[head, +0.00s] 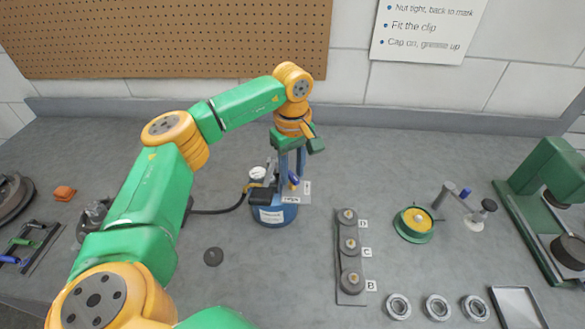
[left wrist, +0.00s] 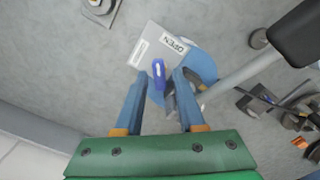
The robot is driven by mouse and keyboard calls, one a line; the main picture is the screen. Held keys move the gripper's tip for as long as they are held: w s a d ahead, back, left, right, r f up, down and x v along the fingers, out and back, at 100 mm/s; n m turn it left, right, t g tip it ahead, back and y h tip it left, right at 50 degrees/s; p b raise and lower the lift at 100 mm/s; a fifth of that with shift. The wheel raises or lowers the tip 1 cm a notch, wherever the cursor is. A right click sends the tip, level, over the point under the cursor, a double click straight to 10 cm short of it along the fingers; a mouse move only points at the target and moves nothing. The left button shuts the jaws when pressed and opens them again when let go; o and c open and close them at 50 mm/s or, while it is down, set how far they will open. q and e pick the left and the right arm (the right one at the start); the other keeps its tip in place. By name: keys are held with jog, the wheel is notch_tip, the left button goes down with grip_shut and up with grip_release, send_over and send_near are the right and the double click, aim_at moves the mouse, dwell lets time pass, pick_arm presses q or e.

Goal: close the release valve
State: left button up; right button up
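A blue pump unit (head: 270,216) stands on the bench, with a small gauge on top and a black hose. A white plate (head: 300,197) beside it reads OPEN in the left wrist view (left wrist: 150,43). The release valve's blue lever (left wrist: 158,72) stands at this plate; it also shows in the head view (head: 294,180). My left gripper (head: 291,172) points down over the lever. In the left wrist view its two blue fingers (left wrist: 160,82) are apart, with the lever between their tips and visible gaps either side. My right gripper is not in view.
A rack with several round parts (head: 351,297) and a green-based yellow fixture (head: 416,222) stand to the right. A green press (head: 540,190) is at far right. The bench behind the pump is clear.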

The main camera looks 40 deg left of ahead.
pick_arm(q)
grip_shut()
jog(key=shift+r+n, duration=0.1)
jog(key=shift+n, duration=0.3)
jog(key=n+p, duration=0.1)
jog(key=n, duration=0.2)
jog(key=shift+n, duration=0.4)
jog(key=n, duration=0.5)
jog(key=shift+w+n, duration=0.1)
jog(key=shift+n, duration=0.2)
jog(key=shift+p, duration=0.3)
jog(key=shift+o, duration=1.5)
grip_release()
